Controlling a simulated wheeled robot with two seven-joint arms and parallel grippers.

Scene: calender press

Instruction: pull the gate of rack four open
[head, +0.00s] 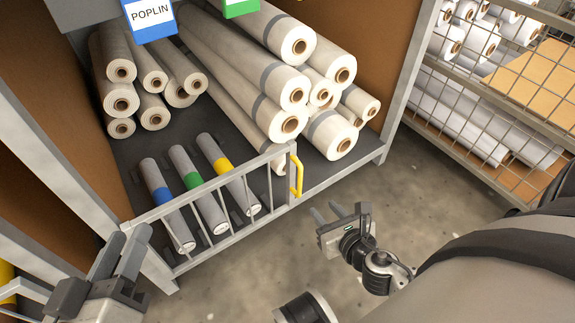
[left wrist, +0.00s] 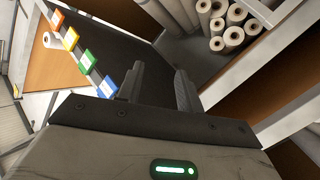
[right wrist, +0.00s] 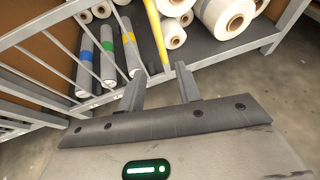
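The gate (head: 222,212) is a grey barred frame across the lower left front of the rack. A yellow handle (head: 297,176) stands upright at its right end; the handle also shows in the right wrist view (right wrist: 156,38). My right gripper (head: 338,214) is open and empty, in front of and a little right of the handle, apart from it. In the right wrist view the handle is just beyond the fingertips (right wrist: 158,88). My left gripper (head: 124,240) is open and empty near the gate's left end. No rack number is readable.
Behind the gate lie grey rolls with blue, green and yellow bands (head: 197,190). Larger cream fabric rolls (head: 287,90) are stacked behind, under a POPLIN sign (head: 150,17). A mesh-sided rack (head: 490,110) stands at the right. The grey floor (head: 425,180) between is clear.

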